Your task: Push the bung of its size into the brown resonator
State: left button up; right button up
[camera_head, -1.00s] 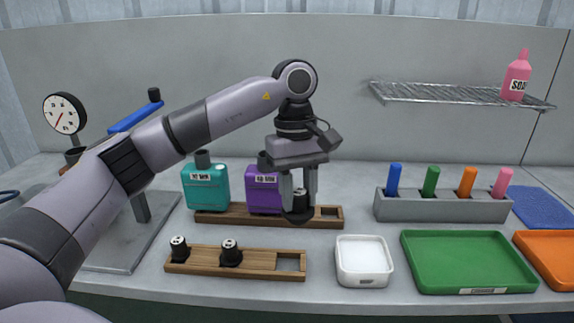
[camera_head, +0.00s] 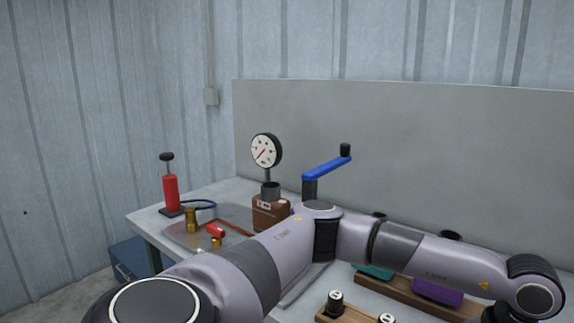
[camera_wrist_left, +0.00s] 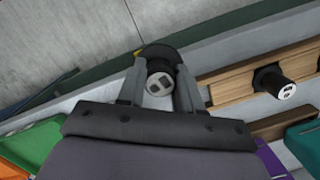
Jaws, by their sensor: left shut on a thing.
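The brown resonator (camera_head: 270,216) stands left of the blue lever (camera_head: 327,168) in the head view. It has a white label and a grey neck on top; the round dial gauge (camera_head: 266,150) rises at that neck. My left gripper (camera_wrist_left: 160,82) is shut on a black bung (camera_wrist_left: 160,86) with a pale marked end. That gripper is outside the head view; only its arm shows, reaching right. Another bung (camera_wrist_left: 272,82) sits in the wooden rack (camera_wrist_left: 228,84); two racked bungs (camera_head: 335,301) (camera_head: 386,319) show in the head view. My right gripper is not in view.
A teal resonator (camera_head: 374,271) and a purple one (camera_head: 437,291) stand on a wooden holder behind my arm. A green tray (camera_wrist_left: 35,146) shows in the wrist view.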

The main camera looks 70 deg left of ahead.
aim_at(269, 209)
jog(key=k+j+u, duration=0.2)
jog(key=j, duration=0.55)
jog(key=k+j+u, duration=0.2)
jog(key=j, duration=0.5)
jog(key=j+u, duration=0.15)
jog(key=j, duration=0.6)
